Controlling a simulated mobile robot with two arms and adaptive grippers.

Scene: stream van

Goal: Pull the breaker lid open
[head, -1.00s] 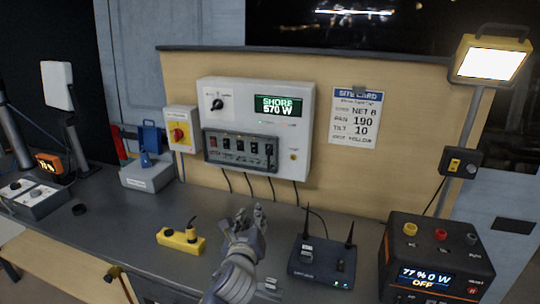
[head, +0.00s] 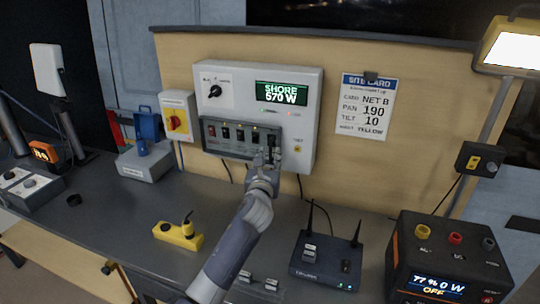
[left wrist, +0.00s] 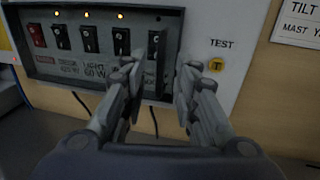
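The breaker lid (head: 238,153) is a dark framed cover over a row of breaker switches, low on the white power box (head: 308,120). It looks closed, though I cannot tell how clear its pane is. In the left wrist view the breaker panel (left wrist: 50,68) shows several switches and amber lights. My left gripper (head: 272,150) is at the panel's right end. In the left wrist view the gripper (left wrist: 158,75) is open, its fingers on either side of the panel's right edge. I cannot tell whether they touch it. My right gripper is not in view.
A yellow power strip (head: 178,236), a router (head: 326,262) and a black-and-orange power unit (head: 442,258) are on the bench. A site card (head: 364,108) hangs right.

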